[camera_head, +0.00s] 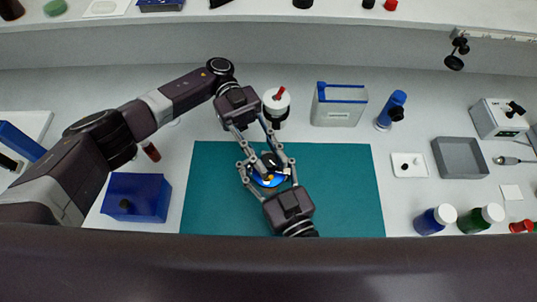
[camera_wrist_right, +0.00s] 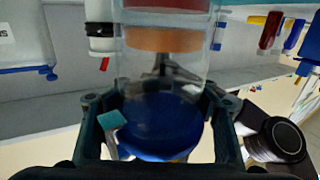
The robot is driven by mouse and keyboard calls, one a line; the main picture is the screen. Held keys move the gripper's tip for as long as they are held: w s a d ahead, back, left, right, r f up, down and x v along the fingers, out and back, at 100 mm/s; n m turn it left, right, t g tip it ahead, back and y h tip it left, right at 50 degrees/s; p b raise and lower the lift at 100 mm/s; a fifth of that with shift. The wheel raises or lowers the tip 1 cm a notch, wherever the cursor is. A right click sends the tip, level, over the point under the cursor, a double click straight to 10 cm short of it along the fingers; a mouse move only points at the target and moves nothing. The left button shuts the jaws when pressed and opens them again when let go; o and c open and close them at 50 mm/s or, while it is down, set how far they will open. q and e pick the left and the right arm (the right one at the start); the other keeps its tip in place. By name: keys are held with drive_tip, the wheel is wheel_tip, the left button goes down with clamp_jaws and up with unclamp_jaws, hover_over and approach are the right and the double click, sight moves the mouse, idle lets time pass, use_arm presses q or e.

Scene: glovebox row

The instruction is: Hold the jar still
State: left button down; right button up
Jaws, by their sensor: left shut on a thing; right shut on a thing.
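The jar (camera_head: 263,182) shows as a small blue round piece over the teal mat (camera_head: 340,200) in the head view, mostly hidden between my grippers. In the right wrist view the jar (camera_wrist_right: 160,125) is a clear cylinder with a deep blue end and orange and red parts at its other end. My left gripper (camera_head: 263,154) reaches it from the far side and is shut on it. My right gripper (camera_head: 268,171) reaches it from the near side. In the right wrist view its fingers (camera_wrist_right: 157,118) stand on both sides of the jar. The exact left finger contact is hidden.
A white cylinder with a red top (camera_head: 276,101) stands close behind my left gripper. A clear blue-rimmed container (camera_head: 338,112) and a blue bottle (camera_head: 392,108) stand behind the mat. A blue box (camera_head: 137,197) is at left, a grey tray (camera_head: 460,157) at right. The mat's right part is clear.

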sight(269, 159)
use_arm(q)
drive_tip(key=shift+s+f+y, duration=0.1)
drive_tip(key=shift+y, duration=0.4)
drive_tip(key=c, duration=1.6)
unclamp_jaws()
wheel_tip(269, 159, up, 10)
drive_tip(key=shift+r, duration=0.1)
